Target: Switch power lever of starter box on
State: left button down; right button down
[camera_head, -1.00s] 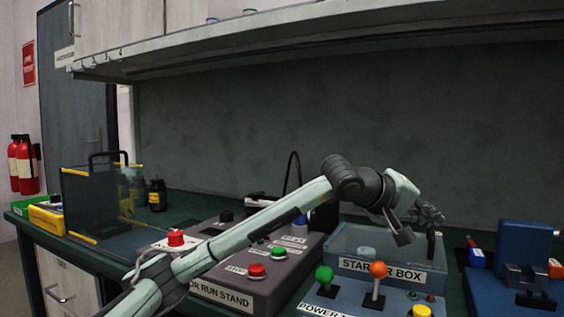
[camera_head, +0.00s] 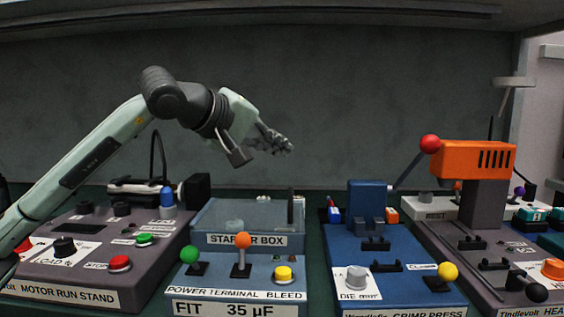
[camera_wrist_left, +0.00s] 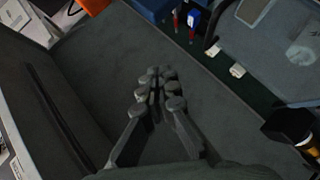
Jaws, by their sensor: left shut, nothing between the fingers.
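The starter box (camera_head: 249,213) is a blue-grey box with a clear-looking top and a "STARTER BOX" label, left of centre in the head view. A dark upright lever (camera_head: 290,207) stands at its right side; I cannot tell its switch position. Part of the box (camera_wrist_left: 298,48) seems to show at the upper right of the left wrist view. My left gripper (camera_head: 284,146) is shut and empty, in the air above and behind the box, apart from the lever. It also shows in the left wrist view (camera_wrist_left: 157,88). My right gripper is not in view.
In front of the box is a panel (camera_head: 205,288) with green, orange and yellow knobs. The motor run stand (camera_head: 60,275) is at the left. A blue crimp station (camera_head: 400,285) and an orange-topped machine (camera_head: 473,160) stand at the right. A shelf (camera_head: 300,18) hangs above.

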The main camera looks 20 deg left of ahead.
aim_at(189, 255)
jog(key=k+j, duration=0.3)
jog(key=k, duration=0.15)
jog(key=k+j, duration=0.3)
jog(key=k, duration=0.15)
